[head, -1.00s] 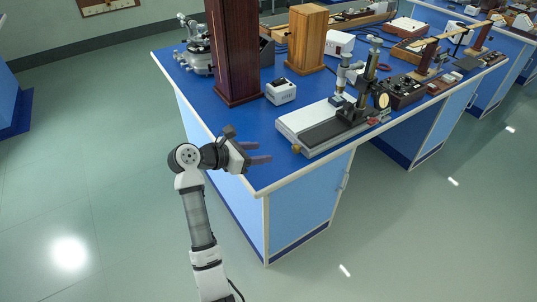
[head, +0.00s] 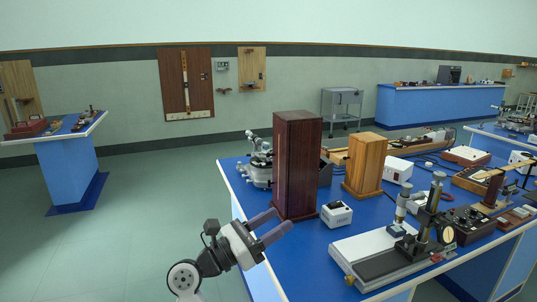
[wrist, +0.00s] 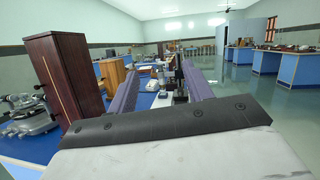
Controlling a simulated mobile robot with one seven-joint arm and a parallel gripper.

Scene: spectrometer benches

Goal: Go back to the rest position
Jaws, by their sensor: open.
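My gripper (head: 272,228) is open and empty in the head view. Its two fingers point right and slightly up, at the near left edge of the blue bench (head: 328,246). It appears in front of the foot of a tall dark wooden box (head: 297,165). In the wrist view both purple-grey fingers (wrist: 160,86) stand apart with nothing held between them. The dark wooden box also shows at the left of the wrist view (wrist: 62,80). My arm is bent, with its lower part out of the head view.
On the bench stand a lighter wooden box (head: 364,165), a small white box (head: 336,214), a microscope-like instrument (head: 412,245) and a metal instrument (head: 258,165). Another blue bench (head: 67,170) is at the left. Clear floor (head: 135,215) lies between them.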

